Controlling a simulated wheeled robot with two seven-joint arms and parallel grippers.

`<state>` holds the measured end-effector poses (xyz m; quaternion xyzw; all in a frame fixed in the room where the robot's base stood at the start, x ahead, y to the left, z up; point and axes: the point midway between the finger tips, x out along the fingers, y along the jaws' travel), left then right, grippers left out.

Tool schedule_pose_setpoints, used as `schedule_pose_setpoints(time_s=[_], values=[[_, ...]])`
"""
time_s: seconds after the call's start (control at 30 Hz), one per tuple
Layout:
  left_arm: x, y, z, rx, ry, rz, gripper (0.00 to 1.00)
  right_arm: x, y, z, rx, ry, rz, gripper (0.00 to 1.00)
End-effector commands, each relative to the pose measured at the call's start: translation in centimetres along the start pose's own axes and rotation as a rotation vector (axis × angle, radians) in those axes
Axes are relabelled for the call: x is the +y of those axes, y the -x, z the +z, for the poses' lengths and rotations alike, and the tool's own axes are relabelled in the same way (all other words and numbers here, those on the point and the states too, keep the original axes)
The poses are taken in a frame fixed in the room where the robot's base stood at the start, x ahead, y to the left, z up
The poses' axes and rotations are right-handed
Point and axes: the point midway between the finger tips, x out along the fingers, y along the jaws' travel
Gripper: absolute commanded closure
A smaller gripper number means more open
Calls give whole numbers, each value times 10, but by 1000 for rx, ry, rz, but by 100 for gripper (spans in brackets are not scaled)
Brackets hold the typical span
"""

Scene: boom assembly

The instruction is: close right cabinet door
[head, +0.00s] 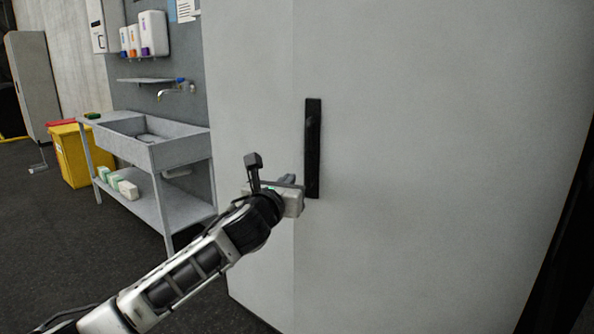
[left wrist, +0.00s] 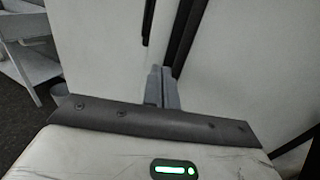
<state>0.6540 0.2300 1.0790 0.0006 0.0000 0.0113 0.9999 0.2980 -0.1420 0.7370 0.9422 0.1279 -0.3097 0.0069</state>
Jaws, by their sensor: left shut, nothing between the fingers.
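A large pale grey cabinet panel (head: 430,160) fills the right of the head view. A long upright black handle (head: 312,148) is on it, near a faint vertical seam. My left gripper (head: 288,179) is shut and empty, just left of the handle's lower end. Whether it touches the panel cannot be told. In the left wrist view, the shut fingers (left wrist: 163,86) point at pale panels with a dark strip (left wrist: 183,36) between them and a thinner dark bar to its left. How far the door stands open is unclear. My right gripper is not in view.
A grey sink bench (head: 150,140) with a lower shelf stands at the left. A yellow bin (head: 72,155) is beside it, and soap dispensers (head: 153,34) hang on the wall above. Dark floor lies open at the lower left.

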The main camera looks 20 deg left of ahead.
Motion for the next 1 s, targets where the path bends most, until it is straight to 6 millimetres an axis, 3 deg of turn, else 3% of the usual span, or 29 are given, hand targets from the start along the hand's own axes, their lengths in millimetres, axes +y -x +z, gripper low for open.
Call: schedule_pose_setpoints(time_s=[0.2,0.4,1.0], values=[[-1,-40,1,1,3,0,100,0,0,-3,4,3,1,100],[0,-61,0,0,2,-1,100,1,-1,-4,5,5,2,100],[6,-69,1,0,0,7,100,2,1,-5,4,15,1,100]])
